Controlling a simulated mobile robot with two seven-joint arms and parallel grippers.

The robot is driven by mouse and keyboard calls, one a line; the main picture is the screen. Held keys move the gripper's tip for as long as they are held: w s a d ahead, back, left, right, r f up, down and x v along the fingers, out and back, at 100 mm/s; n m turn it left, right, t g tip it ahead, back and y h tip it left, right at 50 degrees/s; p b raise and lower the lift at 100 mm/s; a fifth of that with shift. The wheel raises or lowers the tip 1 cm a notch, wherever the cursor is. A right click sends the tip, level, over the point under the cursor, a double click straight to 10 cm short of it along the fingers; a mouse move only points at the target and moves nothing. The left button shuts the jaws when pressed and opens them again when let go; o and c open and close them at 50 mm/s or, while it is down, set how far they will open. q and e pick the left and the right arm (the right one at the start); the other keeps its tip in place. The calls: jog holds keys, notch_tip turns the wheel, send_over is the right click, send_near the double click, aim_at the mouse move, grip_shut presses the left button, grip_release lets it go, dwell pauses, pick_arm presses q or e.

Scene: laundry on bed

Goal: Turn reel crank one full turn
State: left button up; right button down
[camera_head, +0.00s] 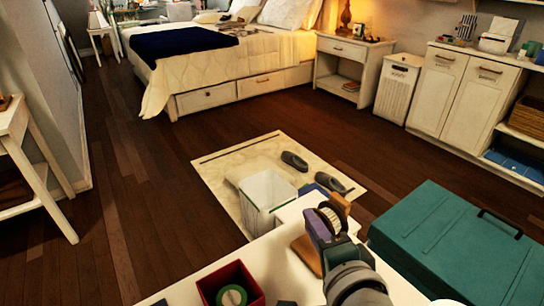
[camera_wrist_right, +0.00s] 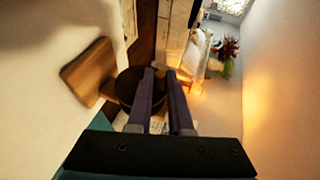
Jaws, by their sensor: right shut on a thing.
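The reel (camera_head: 340,203) stands on the white table, with a brown wooden part, a pale ribbed band and a wooden base. My right gripper (camera_head: 320,222) reaches over it from the lower right and hides much of it. In the right wrist view, the purple fingers of the right gripper (camera_wrist_right: 162,76) are close together, shut on a small part of the reel that they mostly hide. A dark brown round part of the reel (camera_wrist_right: 127,88) shows beside the fingers. The crank itself cannot be made out clearly. My left gripper is not in view.
A red box (camera_head: 208,288) with a green round thing inside stands on the white table (camera_head: 272,262). A large teal case (camera_head: 455,245) is at the right. A pale bin (camera_head: 268,192) stands beyond the table, and grey slippers (camera_head: 294,160) lie on the rug.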

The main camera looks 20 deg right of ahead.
jog(key=shift+w+a+r+g+p, duration=0.1)
jog(key=shift+w+g+p, duration=0.05)
jog(key=shift+g+p, duration=0.6)
jog(key=shift+n, duration=0.3)
jog(key=c, duration=0.8)
grip_release()
jog(key=shift+c, duration=0.2)
jog(key=p+v, duration=0.4)
jog(key=v, duration=0.5)
jog(key=shift+s+p, duration=0.35)
jog(key=shift+s, duration=0.1)
